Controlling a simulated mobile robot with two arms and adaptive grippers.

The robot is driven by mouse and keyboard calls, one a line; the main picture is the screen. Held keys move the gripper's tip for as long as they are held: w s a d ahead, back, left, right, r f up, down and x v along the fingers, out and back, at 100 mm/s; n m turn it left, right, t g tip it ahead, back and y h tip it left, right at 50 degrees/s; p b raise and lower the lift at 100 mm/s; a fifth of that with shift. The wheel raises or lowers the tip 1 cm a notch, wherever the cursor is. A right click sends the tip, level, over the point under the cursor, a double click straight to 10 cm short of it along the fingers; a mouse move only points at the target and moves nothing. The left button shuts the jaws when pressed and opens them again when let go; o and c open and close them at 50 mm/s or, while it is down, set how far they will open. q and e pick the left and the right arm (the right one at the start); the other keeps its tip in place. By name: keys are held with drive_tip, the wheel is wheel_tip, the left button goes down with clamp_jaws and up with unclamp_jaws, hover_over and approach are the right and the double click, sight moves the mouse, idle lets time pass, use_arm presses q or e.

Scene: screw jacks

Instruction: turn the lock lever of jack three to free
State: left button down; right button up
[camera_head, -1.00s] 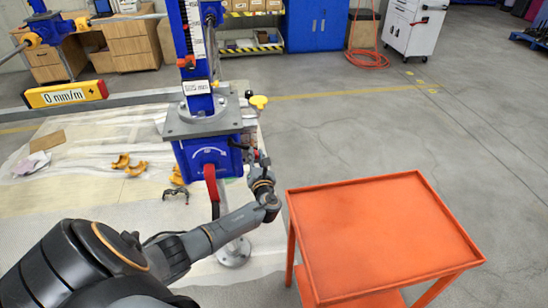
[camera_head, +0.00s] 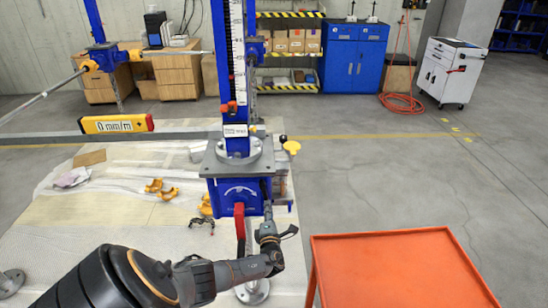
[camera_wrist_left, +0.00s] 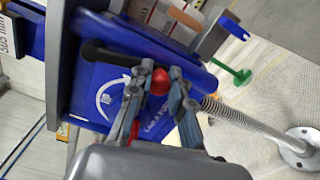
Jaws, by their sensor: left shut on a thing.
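The jack (camera_head: 240,190) is a blue gearbox with a white curved arrow, under a grey plate and a tall blue column, in the middle of the head view. In the left wrist view its blue face (camera_wrist_left: 95,75) fills the left half. A black lever (camera_wrist_left: 105,55) with a red ball knob (camera_wrist_left: 160,81) crosses that face. My left gripper (camera_head: 268,228) is at the lower right of the gearbox. In the left wrist view, its fingers (camera_wrist_left: 158,92) are shut around the red knob. A red handle (camera_head: 240,221) hangs just left of the gripper. My right gripper is out of view.
An orange cart (camera_head: 395,270) stands close at the right. A yellow level (camera_head: 116,124) lies on the grey beam at the left. Yellow clamps (camera_head: 162,190) lie on the sheet. A steel foot (camera_head: 252,291) is below the jack. Open floor lies beyond the cart.

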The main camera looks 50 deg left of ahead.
use_arm(q)
drive_tip(key=shift+s+a+f+m+p, duration=0.2)
drive_tip(key=shift+s+a+m+p, duration=0.4)
drive_tip(key=shift+m, duration=0.6)
drive_tip(key=shift+s, duration=0.15)
drive_tip(key=c, duration=1.2)
unclamp_jaws()
drive_tip(key=v, duration=1.2)
